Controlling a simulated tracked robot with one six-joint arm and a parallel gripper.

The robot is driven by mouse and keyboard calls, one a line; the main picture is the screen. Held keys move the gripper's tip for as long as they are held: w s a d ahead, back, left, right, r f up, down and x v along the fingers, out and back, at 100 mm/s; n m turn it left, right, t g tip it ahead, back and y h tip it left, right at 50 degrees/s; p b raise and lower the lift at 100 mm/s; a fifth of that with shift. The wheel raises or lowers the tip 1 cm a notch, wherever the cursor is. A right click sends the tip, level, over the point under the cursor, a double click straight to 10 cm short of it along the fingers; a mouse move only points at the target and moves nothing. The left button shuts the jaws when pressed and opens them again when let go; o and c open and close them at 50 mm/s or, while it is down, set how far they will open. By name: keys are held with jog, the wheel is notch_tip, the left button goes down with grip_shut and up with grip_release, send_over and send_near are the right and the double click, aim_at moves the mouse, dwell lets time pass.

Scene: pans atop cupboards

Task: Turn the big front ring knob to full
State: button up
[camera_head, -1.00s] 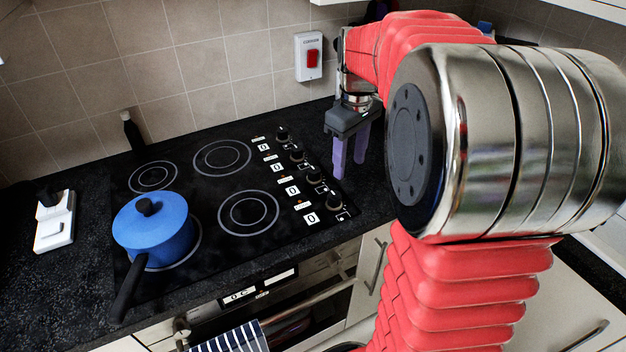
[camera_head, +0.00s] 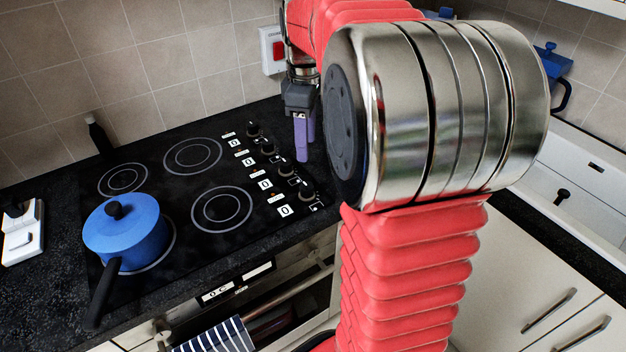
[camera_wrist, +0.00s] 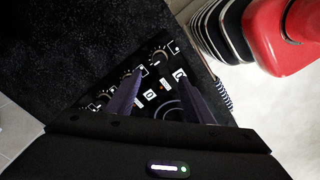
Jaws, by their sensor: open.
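Several black knobs run along the hob's right edge, each beside a white label reading 0. The nearest knob (camera_head: 307,191) and the one behind it (camera_head: 286,170) stand by the front end of the row. I cannot tell for sure which one serves the big front ring (camera_head: 221,207). My gripper (camera_head: 303,158), with purple fingers, is open and empty.
A blue lidded pan (camera_head: 125,235) sits on the front left ring, its handle over the front edge. A red wall switch (camera_head: 276,50) is behind my gripper. A striped towel (camera_head: 217,336) hangs on the oven. Dark worktop right of the knobs is clear.

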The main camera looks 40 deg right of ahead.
aim_at(307, 186)
notch_tip(307, 186, down, 14)
jog(key=shift+r, duration=0.1)
dwell(0.6)
jog(key=shift+c, duration=0.4)
